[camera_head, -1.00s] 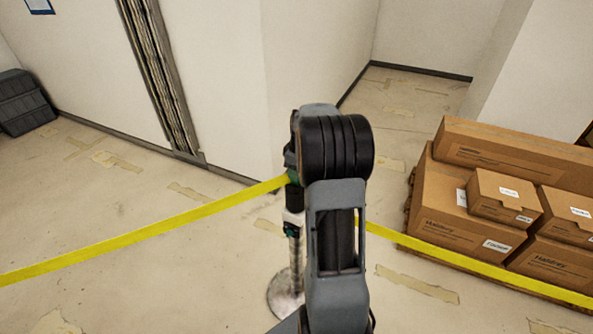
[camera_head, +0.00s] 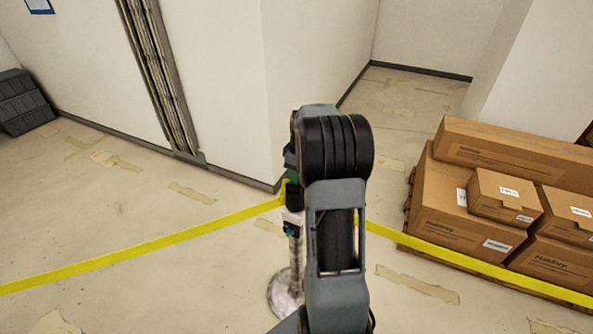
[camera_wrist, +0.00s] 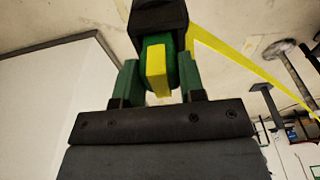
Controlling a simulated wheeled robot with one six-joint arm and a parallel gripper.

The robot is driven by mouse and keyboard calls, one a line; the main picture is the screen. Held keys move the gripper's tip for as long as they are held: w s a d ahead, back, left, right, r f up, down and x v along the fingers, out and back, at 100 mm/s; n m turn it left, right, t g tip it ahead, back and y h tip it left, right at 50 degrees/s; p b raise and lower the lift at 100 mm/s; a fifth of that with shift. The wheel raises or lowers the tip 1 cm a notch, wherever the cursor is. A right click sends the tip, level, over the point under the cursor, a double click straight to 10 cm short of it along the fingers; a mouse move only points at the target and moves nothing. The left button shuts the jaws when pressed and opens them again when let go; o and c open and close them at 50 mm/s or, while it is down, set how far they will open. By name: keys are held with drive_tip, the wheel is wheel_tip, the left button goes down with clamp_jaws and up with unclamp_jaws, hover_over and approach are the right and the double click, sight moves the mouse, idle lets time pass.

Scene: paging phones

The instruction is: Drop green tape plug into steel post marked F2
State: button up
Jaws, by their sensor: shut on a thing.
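My gripper (camera_wrist: 158,82) is shut on the green tape plug (camera_wrist: 145,53), with a green finger on each side in the wrist view. A yellow tape strip crosses the plug, and a black block sits at its far end. In the head view, my gripper (camera_head: 292,177) is partly hidden behind my arm, with the black part (camera_head: 294,197) below it. A steel post (camera_head: 294,258) with a round base and a teal clip stands directly below. I cannot tell whether the plug touches the post top. No F2 marking is readable.
Yellow tape (camera_head: 150,247) runs left from the plug, and another stretch (camera_head: 450,262) runs right. Stacked cardboard boxes (camera_head: 465,220) stand on the right. A wall corner is close behind the post. A dark crate (camera_head: 24,103) stands far left. The left floor is open.

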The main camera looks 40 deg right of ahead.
drive_tip(key=shift+f, duration=0.4)
drive_tip(key=o, duration=0.6)
drive_tip(key=shift+o, duration=0.2)
drive_tip(key=shift+r, duration=0.15)
drive_tip(key=shift+s+d+r+p, duration=0.1)
drive_tip(key=shift+s+r+p, duration=0.1)
drive_tip(key=shift+r+p, duration=1.3)
drive_tip(key=shift+s+d+r+p, duration=0.2)
drive_tip(key=shift+r+p, duration=0.7)
drive_tip(key=shift+r, duration=1.2)
drive_tip(key=shift+s+d+r+p, duration=0.1)
drive_tip(key=shift+s+r+p, duration=0.1)
drive_tip(key=shift+r+p, duration=1.3)
drive_tip(key=shift+r+b, duration=0.25)
drive_tip(key=shift+b, duration=0.1)
